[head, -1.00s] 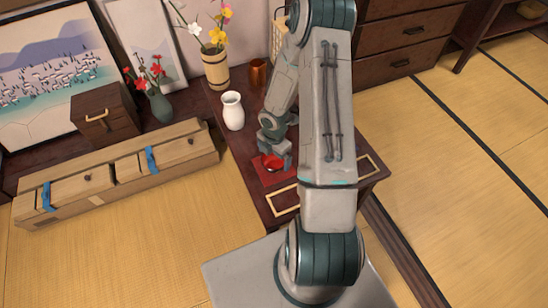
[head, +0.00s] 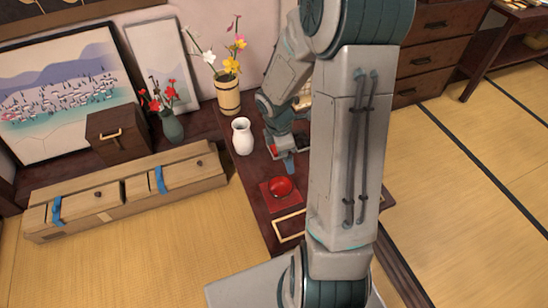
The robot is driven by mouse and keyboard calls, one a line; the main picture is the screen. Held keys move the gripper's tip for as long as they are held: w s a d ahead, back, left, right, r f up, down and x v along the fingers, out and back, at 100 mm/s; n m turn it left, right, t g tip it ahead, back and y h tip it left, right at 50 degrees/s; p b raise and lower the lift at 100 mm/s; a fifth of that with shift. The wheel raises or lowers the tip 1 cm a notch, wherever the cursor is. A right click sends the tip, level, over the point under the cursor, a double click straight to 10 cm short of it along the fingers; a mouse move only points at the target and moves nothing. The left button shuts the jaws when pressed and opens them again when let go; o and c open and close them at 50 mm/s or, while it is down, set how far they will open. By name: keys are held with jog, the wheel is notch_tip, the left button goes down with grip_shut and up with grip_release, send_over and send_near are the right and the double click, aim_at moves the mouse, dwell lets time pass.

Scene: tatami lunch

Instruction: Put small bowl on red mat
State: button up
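The small bowl (head: 281,186) is red and sits on the red mat (head: 266,201), which lies on the dark table to the left of my arm. My gripper (head: 289,168) is behind and above the bowl in the head view, apart from it. A dark gap shows between its fingers, which look spread and empty. My arm hides part of the table to the right.
A white vase (head: 242,137) stands close to the left of my gripper. A wooden vase (head: 228,96) with flowers is behind it. A light wooden frame (head: 290,226) lies in front of the mat. A long wooden chest (head: 128,190) is at left.

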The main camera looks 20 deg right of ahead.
jog(key=s+a+r+m+t+y, duration=0.1)
jog(key=s+a+r+m, duration=0.3)
jog(key=s+r+m, duration=0.3)
jog(key=s+a+r+m+t+y, duration=0.1)
jog(key=s+a+r+m, duration=0.4)
jog(key=r, duration=0.5)
jog(key=shift+s+a+r+m, duration=0.25)
jog(key=shift+s+m, duration=0.8)
jog(key=shift+m, duration=0.85)
jog(key=shift+d, duration=0.1)
jog(key=shift+c, duration=0.2)
